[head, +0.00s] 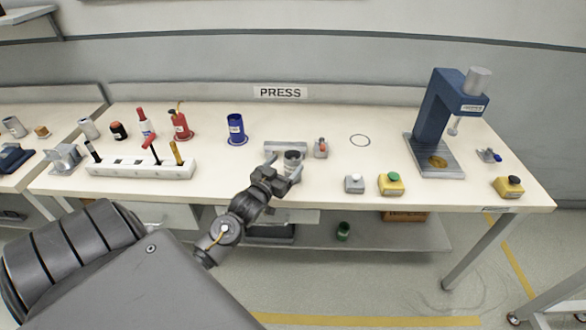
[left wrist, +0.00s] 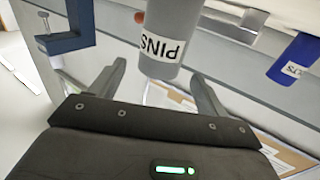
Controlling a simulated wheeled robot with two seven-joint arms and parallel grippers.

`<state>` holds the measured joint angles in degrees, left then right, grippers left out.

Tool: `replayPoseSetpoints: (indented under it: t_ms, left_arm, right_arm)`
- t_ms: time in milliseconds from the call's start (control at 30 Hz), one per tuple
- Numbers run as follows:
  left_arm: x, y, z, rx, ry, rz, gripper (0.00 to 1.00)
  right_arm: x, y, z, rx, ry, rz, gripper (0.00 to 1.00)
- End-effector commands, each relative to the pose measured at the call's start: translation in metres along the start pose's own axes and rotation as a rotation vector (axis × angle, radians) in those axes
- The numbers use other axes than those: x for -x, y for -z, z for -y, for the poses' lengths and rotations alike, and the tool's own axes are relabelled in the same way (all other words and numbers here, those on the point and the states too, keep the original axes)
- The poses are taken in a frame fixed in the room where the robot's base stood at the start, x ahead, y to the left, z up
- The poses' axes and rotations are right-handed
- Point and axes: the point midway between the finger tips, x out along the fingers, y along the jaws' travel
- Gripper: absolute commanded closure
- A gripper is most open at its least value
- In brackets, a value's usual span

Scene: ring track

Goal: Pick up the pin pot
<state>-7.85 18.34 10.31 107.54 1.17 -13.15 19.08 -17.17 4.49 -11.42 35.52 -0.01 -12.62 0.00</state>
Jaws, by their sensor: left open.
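The pin pot is a grey cylinder with a white label reading PINS in the left wrist view (left wrist: 163,42). My left gripper (head: 283,176) is open at the near side of the pot. In the left wrist view its two fingers (left wrist: 161,85) point toward the pot, one to each side of its lower end. I cannot tell whether they touch it. My right gripper is not in view.
A grey block (head: 285,146) lies just behind the pot, with a small red-topped item (head: 321,148) to its right. A blue pot (head: 236,129) stands left. Button boxes (head: 391,184) and a blue press (head: 432,120) stand right. A white tool rack (head: 125,168) is left.

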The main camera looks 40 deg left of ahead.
Motion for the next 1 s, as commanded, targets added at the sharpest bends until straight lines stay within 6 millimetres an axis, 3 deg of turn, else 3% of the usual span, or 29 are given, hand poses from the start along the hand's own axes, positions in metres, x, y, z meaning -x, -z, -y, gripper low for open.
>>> replayPoseSetpoints:
  t_ms: [400, 667, 1000]
  left_arm:
    - [-0.048, 0.004, -0.001, 0.0, 0.0, 0.0, 0.24]
    - [-0.051, 0.003, -0.001, 0.0, -0.001, 0.0, 0.24]
    - [-0.051, 0.003, -0.001, 0.0, -0.001, 0.0, 0.66]
  right_arm:
    - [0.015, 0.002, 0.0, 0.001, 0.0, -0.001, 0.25]
    - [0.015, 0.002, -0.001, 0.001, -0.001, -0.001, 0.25]
    - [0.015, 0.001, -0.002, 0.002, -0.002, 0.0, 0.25]
